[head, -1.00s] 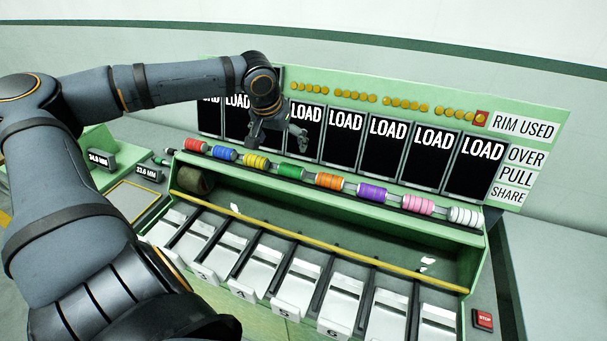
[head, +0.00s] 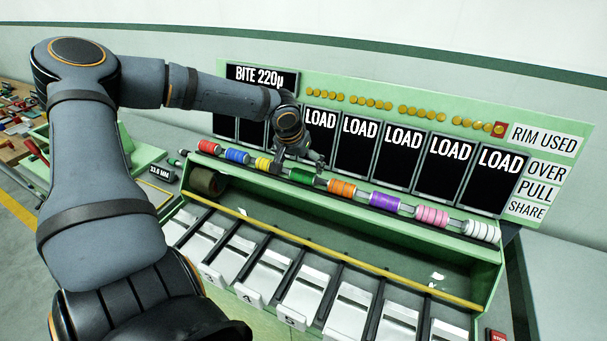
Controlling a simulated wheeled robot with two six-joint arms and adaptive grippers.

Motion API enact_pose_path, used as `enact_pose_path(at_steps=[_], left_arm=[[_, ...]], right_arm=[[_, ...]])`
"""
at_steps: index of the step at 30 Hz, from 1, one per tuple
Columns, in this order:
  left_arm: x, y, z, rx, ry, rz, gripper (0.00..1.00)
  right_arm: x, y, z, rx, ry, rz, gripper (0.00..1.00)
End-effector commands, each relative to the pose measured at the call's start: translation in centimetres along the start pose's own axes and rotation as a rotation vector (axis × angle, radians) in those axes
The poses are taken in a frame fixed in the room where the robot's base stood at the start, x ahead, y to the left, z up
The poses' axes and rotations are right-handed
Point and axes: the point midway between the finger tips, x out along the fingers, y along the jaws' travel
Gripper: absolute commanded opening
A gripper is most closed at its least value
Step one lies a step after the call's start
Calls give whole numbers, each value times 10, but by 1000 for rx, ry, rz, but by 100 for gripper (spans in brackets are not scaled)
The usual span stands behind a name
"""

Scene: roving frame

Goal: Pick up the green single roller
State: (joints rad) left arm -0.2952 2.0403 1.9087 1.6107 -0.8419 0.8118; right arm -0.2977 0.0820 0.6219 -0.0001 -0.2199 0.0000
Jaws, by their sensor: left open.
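The green roller (head: 301,175) sits in a row of coloured rollers on a rail along the green machine. The yellow roller (head: 264,164) is to its left and the orange roller (head: 341,187) to its right. My left gripper (head: 297,161) is open, its fingers pointing down just above and behind the green roller. In the picture it overlaps the gap between yellow and green. I cannot tell whether a finger touches the roller. My right gripper is not in view.
Black LOAD panels (head: 402,153) stand close behind the row. A yellow bar (head: 330,253) and several white chutes (head: 262,273) lie in front. A red stop button (head: 497,336) is at the lower right. Loose coloured pieces lie at the far left.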

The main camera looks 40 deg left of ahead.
Motion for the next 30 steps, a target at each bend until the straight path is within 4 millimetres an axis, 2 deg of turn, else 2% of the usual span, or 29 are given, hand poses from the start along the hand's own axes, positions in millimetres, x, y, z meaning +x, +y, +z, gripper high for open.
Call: enact_pose_path(at_steps=[4,9,17,30], left_arm=[[20,2,4,4,-6,-6,100],[40,2,4,2,-3,-4,100],[44,3,3,0,1,0,100],[43,3,3,0,1,0,42]], right_arm=[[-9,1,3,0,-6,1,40],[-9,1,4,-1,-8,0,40],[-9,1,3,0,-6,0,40],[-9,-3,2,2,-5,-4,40]])
